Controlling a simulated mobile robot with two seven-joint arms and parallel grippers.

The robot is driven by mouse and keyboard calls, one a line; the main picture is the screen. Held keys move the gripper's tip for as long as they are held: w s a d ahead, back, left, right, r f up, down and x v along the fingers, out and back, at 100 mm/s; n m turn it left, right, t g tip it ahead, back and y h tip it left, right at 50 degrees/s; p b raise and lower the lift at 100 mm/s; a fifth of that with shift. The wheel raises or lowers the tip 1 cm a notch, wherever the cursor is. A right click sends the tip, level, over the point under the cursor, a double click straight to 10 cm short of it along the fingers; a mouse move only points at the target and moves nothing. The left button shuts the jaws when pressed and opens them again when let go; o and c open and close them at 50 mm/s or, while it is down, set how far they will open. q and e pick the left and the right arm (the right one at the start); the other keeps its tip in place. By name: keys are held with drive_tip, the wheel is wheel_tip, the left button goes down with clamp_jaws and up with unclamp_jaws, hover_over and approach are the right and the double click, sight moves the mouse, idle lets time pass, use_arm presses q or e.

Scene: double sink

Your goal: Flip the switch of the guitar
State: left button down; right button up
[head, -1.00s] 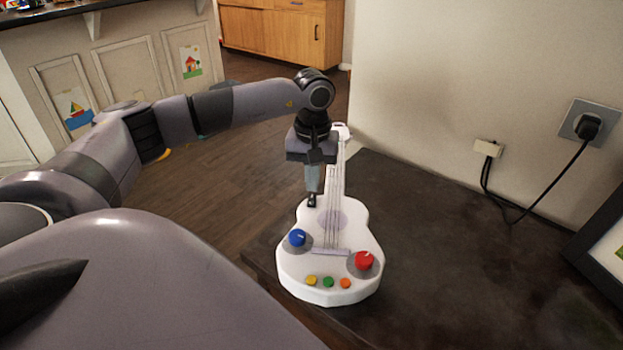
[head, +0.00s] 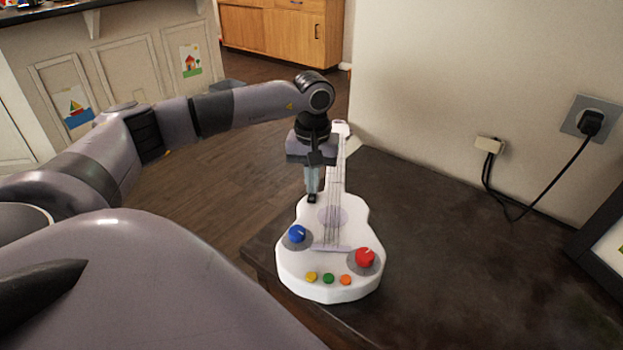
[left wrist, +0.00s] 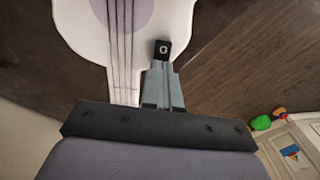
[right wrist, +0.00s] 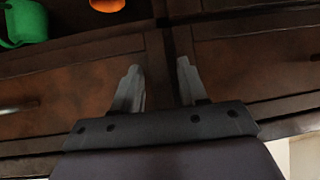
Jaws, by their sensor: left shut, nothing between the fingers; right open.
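The white toy guitar (head: 353,223) lies on the dark table top, neck pointing away. A blue knob (head: 297,234), a red knob (head: 365,258) and small coloured buttons sit on its body. A small black switch (head: 312,199) with a pale mark is on its upper left shoulder; it also shows in the left wrist view (left wrist: 162,49). My left gripper (head: 312,190) is shut and empty, pointing down with its tips right at the switch. I cannot tell whether they touch it. In the right wrist view my right gripper (right wrist: 161,75) is open and empty.
A wall with a socket and plug (head: 590,123) and a cable stands behind the table (head: 450,235). A dark picture frame (head: 600,230) is at the right. The right gripper faces brown drawers (right wrist: 70,85), with a green can (right wrist: 25,20) above.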

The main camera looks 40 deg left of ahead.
use_arm(q)
drive_tip(key=shift+f, duration=0.15)
drive_tip(key=shift+r+p, duration=2.65)
drive_tip(key=shift+r, duration=0.9)
drive_tip(key=shift+f, duration=0.1)
